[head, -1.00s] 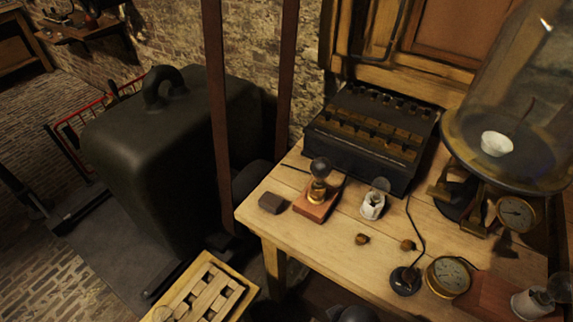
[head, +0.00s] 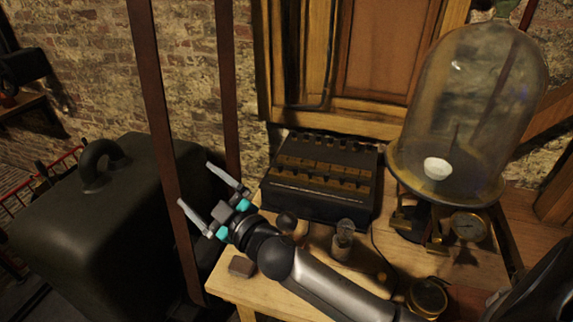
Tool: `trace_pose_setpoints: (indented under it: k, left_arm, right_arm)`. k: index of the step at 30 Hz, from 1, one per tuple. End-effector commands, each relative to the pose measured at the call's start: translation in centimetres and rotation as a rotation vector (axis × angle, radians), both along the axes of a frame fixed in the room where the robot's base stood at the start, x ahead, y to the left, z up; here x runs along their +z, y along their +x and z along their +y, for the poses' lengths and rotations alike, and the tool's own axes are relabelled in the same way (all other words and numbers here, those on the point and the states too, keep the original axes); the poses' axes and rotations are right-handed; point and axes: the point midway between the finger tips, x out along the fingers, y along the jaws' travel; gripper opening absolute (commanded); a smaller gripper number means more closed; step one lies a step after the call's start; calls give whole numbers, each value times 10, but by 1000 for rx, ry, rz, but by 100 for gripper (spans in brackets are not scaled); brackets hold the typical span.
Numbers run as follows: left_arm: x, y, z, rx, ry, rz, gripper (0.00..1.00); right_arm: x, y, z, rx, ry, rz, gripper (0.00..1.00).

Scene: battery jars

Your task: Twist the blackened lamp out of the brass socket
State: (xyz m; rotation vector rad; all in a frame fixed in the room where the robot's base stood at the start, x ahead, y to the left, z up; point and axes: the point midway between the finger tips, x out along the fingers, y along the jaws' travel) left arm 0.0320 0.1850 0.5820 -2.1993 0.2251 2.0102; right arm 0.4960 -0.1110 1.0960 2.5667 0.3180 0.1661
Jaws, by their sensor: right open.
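The blackened lamp (head: 286,222) shows as a dark round bulb on the table, just behind my right forearm. The brass socket and its wooden base are mostly hidden by that arm. My right gripper (head: 195,185) is open and empty, with its two fingers spread. It is up and to the left of the lamp, near the brown straps, and touches nothing that I can make out. My left gripper is out of view.
A clear lamp in a pale holder (head: 342,243) stands right of the blackened one. A dark block (head: 241,266) lies near the table's left edge. A black battery box (head: 322,192) stands behind. A glass bell jar (head: 470,110) stands at the right.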

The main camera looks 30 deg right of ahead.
Motion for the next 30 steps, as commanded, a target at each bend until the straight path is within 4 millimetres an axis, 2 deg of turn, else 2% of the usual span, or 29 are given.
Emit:
trace_pose_setpoints:
  k: [1, 3, 6, 8, 12, 17, 20, 23, 26, 30]
  left_arm:
    - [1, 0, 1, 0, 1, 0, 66]
    - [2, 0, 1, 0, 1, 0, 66]
    - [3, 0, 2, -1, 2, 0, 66]
    - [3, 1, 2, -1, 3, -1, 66]
    - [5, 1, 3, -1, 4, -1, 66]
    - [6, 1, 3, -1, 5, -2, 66]
    - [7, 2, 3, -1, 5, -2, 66]
    - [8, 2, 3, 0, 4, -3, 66]
    - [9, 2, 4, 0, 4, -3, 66]
    - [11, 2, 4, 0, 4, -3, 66]
  right_arm:
    - [24, 5, 14, 78, -38, -88, 100]
    - [50, 5, 35, 194, -94, -194, 100]
    - [76, -2, 65, 369, -187, -314, 100]
    - [85, -9, 80, 477, -252, -369, 100]
    - [87, -27, 107, 729, -432, -439, 100]
    - [66, -44, 111, 994, -676, -409, 100]
    - [46, -49, 96, 1133, -844, -330, 100]
    - [26, -50, 67, 1243, -1015, -201, 100]
    - [12, -47, 26, 1315, -1182, -26, 100]
    - [6, -43, -46, 1347, -1382, 280, 100]
